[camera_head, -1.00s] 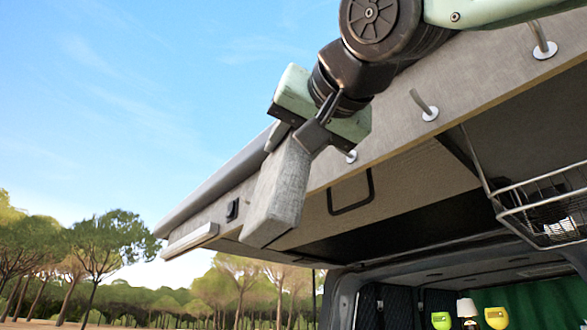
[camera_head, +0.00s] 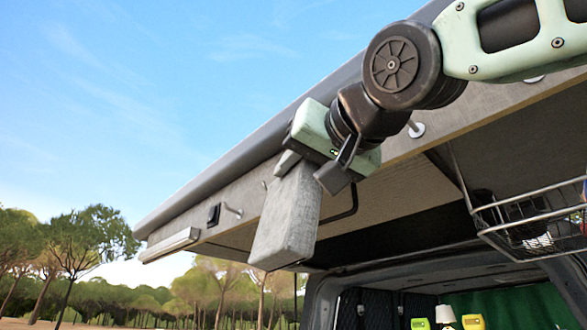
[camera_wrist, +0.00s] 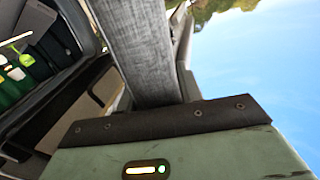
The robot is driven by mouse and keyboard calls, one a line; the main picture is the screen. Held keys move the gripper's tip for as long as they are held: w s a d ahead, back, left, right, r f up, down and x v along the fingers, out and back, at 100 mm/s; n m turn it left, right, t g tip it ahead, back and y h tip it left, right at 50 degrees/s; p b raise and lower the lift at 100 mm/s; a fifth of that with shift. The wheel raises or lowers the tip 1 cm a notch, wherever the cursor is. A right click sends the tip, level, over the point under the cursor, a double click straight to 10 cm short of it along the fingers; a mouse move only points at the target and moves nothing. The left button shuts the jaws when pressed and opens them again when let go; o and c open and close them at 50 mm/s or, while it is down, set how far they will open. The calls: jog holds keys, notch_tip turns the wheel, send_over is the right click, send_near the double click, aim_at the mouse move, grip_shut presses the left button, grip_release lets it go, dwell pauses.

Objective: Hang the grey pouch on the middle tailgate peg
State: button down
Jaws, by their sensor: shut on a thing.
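The grey pouch (camera_head: 285,220) hangs down from my gripper (camera_head: 312,168), which is shut on its upper end. The pouch is slightly tilted and in front of the tailgate's underside. In the wrist view the pouch (camera_wrist: 142,50) extends away from the dark gripper edge. Pegs show on the tailgate: one (camera_head: 232,210) left of the pouch, one (camera_head: 416,129) right of my wrist. Another is partly hidden by my arm at the upper right. My gripper and the pouch may hide more. I cannot tell which is the middle peg. No peg visibly holds the pouch.
The raised tailgate (camera_head: 190,205) slopes across the view, with a black switch (camera_head: 213,215) and a light bar (camera_head: 168,245). A black handle loop (camera_head: 345,205) is right of the pouch. A wire basket (camera_head: 525,215) hangs at the right. Open air lies left.

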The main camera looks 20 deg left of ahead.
jog(key=w+p, duration=0.1)
jog(key=p, duration=0.1)
jog(key=w+d+f+p, duration=0.1)
jog(key=w, duration=0.1)
jog(key=w+d+p, duration=0.1)
jog(key=w+p, duration=0.1)
jog(key=shift+w+d+f+p, duration=0.1)
jog(key=shift+f+p, duration=0.2)
jog(key=shift+f, duration=0.05)
dwell(0.5)
jog(key=shift+f, duration=0.1)
dwell(0.4)
jog(key=c, duration=0.8)
grip_release()
jog(key=shift+c, duration=0.2)
jog(key=shift+d, duration=0.1)
